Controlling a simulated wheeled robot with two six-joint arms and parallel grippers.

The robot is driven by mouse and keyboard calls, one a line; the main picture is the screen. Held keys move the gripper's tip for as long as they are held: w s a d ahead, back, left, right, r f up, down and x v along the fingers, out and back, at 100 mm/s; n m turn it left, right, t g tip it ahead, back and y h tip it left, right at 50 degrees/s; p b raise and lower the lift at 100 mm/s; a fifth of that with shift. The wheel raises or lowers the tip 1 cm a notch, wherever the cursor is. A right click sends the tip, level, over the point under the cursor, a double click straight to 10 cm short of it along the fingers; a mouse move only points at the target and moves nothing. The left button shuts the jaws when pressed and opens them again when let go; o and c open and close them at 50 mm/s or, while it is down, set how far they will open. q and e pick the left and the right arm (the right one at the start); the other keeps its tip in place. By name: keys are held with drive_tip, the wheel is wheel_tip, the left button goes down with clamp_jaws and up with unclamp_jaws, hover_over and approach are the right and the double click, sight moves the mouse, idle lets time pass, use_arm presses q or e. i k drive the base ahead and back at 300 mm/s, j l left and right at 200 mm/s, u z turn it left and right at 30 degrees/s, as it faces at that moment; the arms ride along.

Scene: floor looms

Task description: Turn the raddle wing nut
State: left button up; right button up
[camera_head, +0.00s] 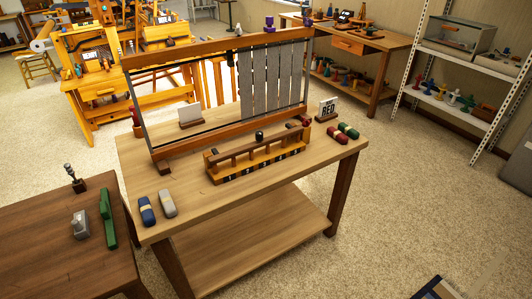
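A wooden raddle (257,158) with upright pegs and several dark numbered marks along its front stands on the light wood table (190,215), in front of an upright loom frame (150,140). A small black knob (259,135) shows at the middle of its top bar. A dark red piece (305,120) is at or just behind its right end. I cannot tell which small part is the wing nut; it is too small to make out. Neither of my grippers is in view.
Grey slats (270,80) hang in the loom frame's right half. Blue and grey rolls (147,212) lie front left, red and green ones (342,132) at the right.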

sight(305, 124)
drive_tip(key=i+l+u, duration=0.4)
drive_tip(key=l, duration=0.35)
drive_tip(key=i+l+u, duration=0.15)
drive_tip(key=l, duration=0.25)
drive_tip(key=i, duration=0.1)
